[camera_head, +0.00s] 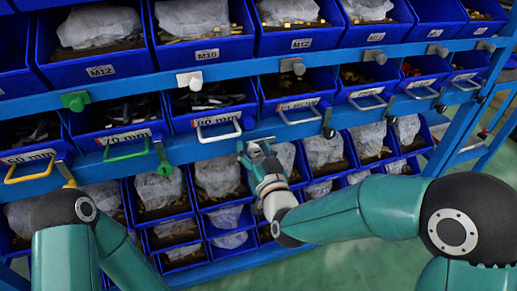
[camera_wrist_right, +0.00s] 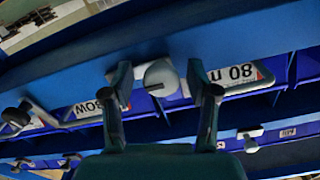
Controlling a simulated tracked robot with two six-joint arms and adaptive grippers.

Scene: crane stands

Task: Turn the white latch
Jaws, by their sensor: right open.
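My right gripper (camera_head: 255,149) is just under the lower blue rail, right of the white handle (camera_head: 218,131). In the right wrist view the open gripper (camera_wrist_right: 165,88) has one finger on each side of a pale, rounded latch (camera_wrist_right: 160,77) on a blue rail. The fingers look close to the latch; contact cannot be told. In the head view this latch is mostly hidden by the gripper. Another whitish latch (camera_head: 190,80) sits on the upper rail. My left gripper is out of view.
A green latch (camera_head: 163,158) and a yellow latch (camera_head: 66,174) hang on the lower rail to the left. A black latch (camera_head: 327,125) is to the right. Blue bins with bagged parts fill the rack above and below. Green floor (camera_head: 345,262) is open at the lower right.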

